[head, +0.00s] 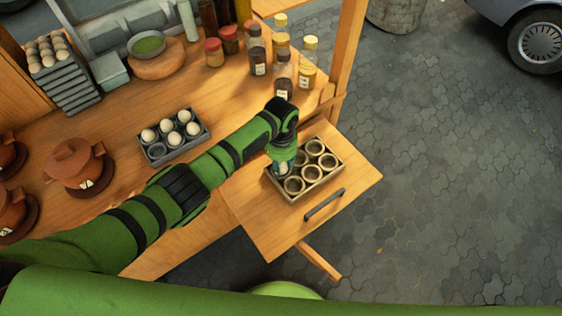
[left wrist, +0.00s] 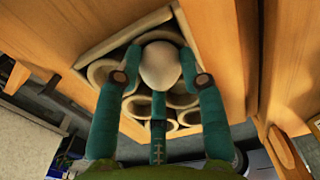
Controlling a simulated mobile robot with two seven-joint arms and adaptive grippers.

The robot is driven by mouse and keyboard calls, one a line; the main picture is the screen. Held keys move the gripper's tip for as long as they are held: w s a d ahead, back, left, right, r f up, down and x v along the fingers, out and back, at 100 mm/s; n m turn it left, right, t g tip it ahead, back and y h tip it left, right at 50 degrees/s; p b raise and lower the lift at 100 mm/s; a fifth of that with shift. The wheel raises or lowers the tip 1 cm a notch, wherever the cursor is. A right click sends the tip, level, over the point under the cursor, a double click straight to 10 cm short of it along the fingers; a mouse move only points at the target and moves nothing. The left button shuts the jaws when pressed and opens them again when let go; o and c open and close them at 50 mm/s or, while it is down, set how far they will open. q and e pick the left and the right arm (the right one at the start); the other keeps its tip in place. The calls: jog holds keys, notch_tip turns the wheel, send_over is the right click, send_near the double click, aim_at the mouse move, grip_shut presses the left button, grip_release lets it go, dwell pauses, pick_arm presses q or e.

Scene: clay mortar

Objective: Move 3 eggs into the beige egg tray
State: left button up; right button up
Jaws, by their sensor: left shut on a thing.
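The beige egg tray (head: 319,186) sits on a pull-out wooden board at the right end of the counter. The cups of it that I can see are empty. My left gripper (head: 282,168) points down over its left part. In the left wrist view, the gripper's teal fingers are shut on a white egg (left wrist: 161,65), close over the beige tray (left wrist: 102,46). My right gripper is out of view.
Several bottles and jars (head: 282,68) stand behind my left arm, near a wooden post (head: 349,45). Clay pots (head: 77,163) stand at the left. A stack of egg trays (head: 66,84) is at the back left. The board has a dark handle (head: 324,204).

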pick_arm(q)
jog(key=shift+f, duration=0.25)
jog(key=o, duration=0.8)
jog(key=shift+r, duration=0.15)
